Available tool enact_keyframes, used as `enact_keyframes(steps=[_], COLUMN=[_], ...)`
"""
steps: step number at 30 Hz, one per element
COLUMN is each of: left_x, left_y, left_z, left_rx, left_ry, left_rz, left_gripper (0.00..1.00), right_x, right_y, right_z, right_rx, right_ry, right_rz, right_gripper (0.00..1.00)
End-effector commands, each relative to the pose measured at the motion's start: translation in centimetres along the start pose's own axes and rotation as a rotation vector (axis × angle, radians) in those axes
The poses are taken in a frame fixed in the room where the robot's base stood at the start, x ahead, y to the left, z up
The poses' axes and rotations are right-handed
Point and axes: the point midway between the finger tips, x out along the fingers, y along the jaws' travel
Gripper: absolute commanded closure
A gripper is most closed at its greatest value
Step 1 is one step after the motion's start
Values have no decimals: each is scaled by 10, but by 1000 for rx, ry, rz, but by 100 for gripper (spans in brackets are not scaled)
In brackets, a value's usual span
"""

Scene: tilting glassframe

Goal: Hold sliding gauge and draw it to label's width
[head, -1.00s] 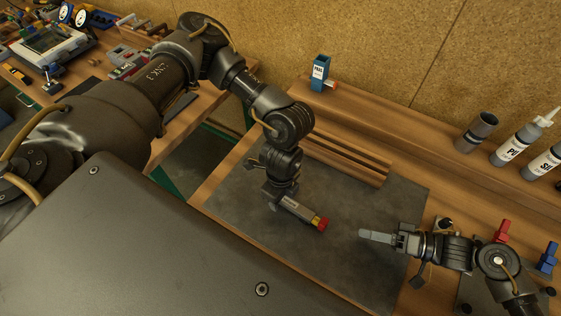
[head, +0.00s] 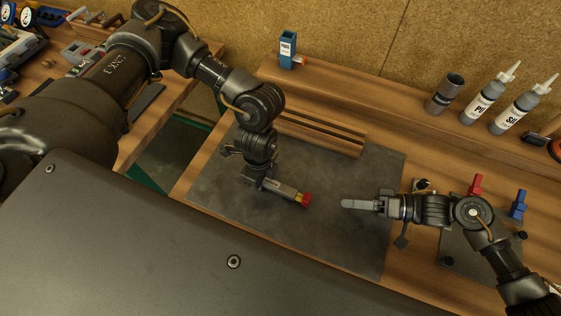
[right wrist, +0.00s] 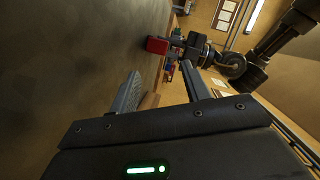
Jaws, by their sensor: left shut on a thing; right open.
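My left gripper (head: 285,190) is shut on the sliding gauge (head: 306,200), over the dark mat. The gauge shows a red end with a yellow part behind it; the fingers hide the rest. The red end points right, towards my right gripper (head: 345,204), which is open and empty, a short gap away. In the right wrist view the gauge's red end (right wrist: 157,45) shows beyond my two spread right fingers (right wrist: 162,88), not touching them. I cannot make out the label's width or any scale on the gauge.
The dark mat (head: 340,245) is largely clear. A grooved wooden block (head: 320,135) lies behind my left gripper. On the back ledge stand a blue box (head: 288,50), a dark cup (head: 445,94) and bottles (head: 484,100). Red (head: 476,185) and blue (head: 518,205) clamp-like pieces stand at right.

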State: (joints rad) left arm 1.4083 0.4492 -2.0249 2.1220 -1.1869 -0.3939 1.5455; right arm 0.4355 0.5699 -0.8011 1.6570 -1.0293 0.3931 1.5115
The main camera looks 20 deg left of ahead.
Motion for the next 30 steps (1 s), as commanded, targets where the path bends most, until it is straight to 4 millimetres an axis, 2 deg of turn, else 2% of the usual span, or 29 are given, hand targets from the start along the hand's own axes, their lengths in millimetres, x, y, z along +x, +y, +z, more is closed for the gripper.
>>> enact_keyframes(steps=[3, 6, 9, 13, 18, 21, 30], left_x=[0, 0, 0, 0, 0, 0, 0], left_y=[0, 0, 0, 0, 0, 0, 0], left_z=[0, 0, 0, 0, 0, 0, 0], left_rx=[0, 0, 0, 0, 0, 0, 0], left_ry=[0, 0, 0, 0, 0, 0, 0], left_rz=[-1, -1, -1, 0, 0, 0, 0], left_gripper=[100, 100, 100, 100, 100, 100, 100], right_x=[-1, 12, 26, 37, 34, 28, 21], right_y=[-6, -40, -70, -92, -94, -90, -78], right_z=[-14, -26, -22, -9, 0, 0, -8], right_rx=[-31, -140, -301, -561, -835, -925, -986], right_ry=[1, -50, -145, -263, -340, -354, -355], right_rz=[0, -26, 28, 170, 360, 445, 543], right_gripper=[53, 53, 53, 53, 53, 53, 53])
